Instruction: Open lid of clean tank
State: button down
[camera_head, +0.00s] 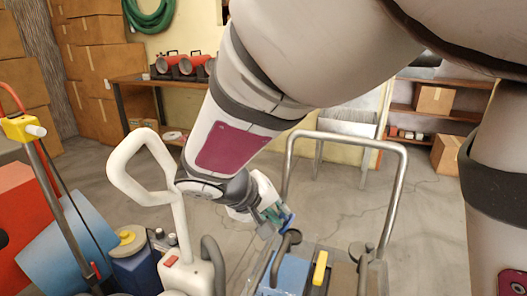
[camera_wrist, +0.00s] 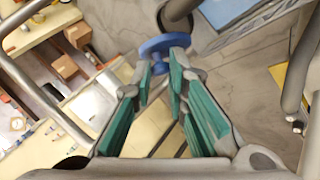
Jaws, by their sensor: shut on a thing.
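My gripper (camera_head: 271,217) is at the centre of the head view, above the machine with the metal push bar. In the wrist view its teal-padded fingers (camera_wrist: 160,75) close in on a blue rounded piece (camera_wrist: 165,43), beside a dark curved tube. This blue piece also shows at the gripper's tips in the head view (camera_head: 288,221). I cannot tell if it is the clean tank's lid or a part of it. Below, the machine has a blue top (camera_head: 290,273) and a yellow handle (camera_head: 320,267). The tank's inside is hidden.
The metal push bar (camera_head: 398,190) arches around the machine's right side. A white looped handle (camera_head: 140,150) of another machine stands close at the left. Shelves with boxes (camera_head: 434,100) and a workbench (camera_head: 135,79) stand behind. Open concrete floor lies between.

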jog(key=shift+a, duration=0.1)
jog(key=shift+w+a+f+n+g+h+p, duration=0.3)
jog(key=shift+a+n+h+p, duration=0.3)
jog(key=shift+h, duration=0.45)
jog(key=shift+w+a+f+n+g+h+p, duration=0.2)
jog(key=shift+a+f+n+h+p, duration=0.35)
jog(key=shift+h, duration=0.55)
jog(key=shift+w+a+f+n+g+h+p, duration=0.25)
jog(key=shift+a+n+h+p, duration=0.2)
jog(key=shift+a+h+p, duration=0.45)
jog(key=shift+d+h, duration=0.1)
jog(key=shift+h, duration=0.15)
jog(key=c, duration=1.5)
grip_release()
jog(key=shift+c, duration=0.2)
